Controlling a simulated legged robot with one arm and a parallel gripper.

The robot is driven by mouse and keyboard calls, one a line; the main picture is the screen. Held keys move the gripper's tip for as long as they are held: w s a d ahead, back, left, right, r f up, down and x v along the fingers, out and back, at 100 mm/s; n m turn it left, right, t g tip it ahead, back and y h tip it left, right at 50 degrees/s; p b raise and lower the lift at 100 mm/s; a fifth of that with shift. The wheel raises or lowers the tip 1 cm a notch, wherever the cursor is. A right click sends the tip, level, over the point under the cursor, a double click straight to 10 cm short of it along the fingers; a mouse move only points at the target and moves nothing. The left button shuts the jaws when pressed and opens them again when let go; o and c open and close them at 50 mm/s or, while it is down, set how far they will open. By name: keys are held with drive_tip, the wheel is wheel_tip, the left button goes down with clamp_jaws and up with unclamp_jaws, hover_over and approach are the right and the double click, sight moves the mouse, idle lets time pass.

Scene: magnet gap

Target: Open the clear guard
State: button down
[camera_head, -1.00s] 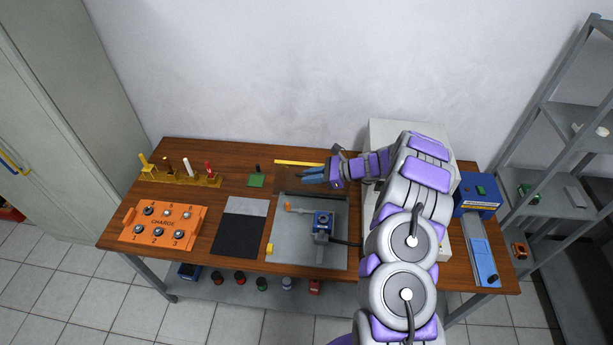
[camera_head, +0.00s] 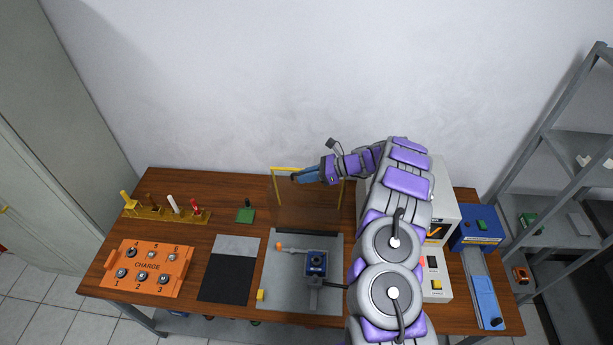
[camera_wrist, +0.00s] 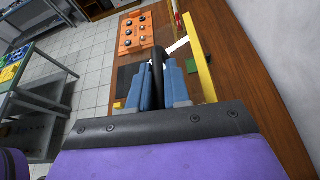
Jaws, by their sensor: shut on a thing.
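The clear guard (camera_head: 308,205) has a yellow frame and a see-through panel. It stands raised at the back edge of the grey base plate (camera_head: 273,298). My gripper (camera_head: 303,176) is at the guard's upper part, above the table. In the wrist view, its blue fingers (camera_wrist: 166,84) are closed around a dark bar (camera_wrist: 157,75) that looks like the guard's handle. The yellow frame (camera_wrist: 199,62) runs just right of the fingers there. A blue and grey device (camera_head: 316,264) and an orange-tipped part (camera_head: 279,245) sit uncovered on the plate.
An orange CHARGE box (camera_head: 148,266), a dark mat (camera_head: 226,278) and a yellow rack (camera_head: 160,213) are to the left. A light-grey machine (camera_head: 439,252) and a blue unit (camera_head: 477,232) are to the right. The wall is close behind the table.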

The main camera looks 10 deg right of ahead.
drive_tip(key=c, duration=1.4)
unclamp_jaws()
drive_tip(key=shift+c, duration=0.2)
drive_tip(key=shift+d, duration=0.1)
drive_tip(key=b+v, duration=0.2)
drive_tip(key=v, duration=1.5)
drive_tip(key=shift+d, duration=0.2)
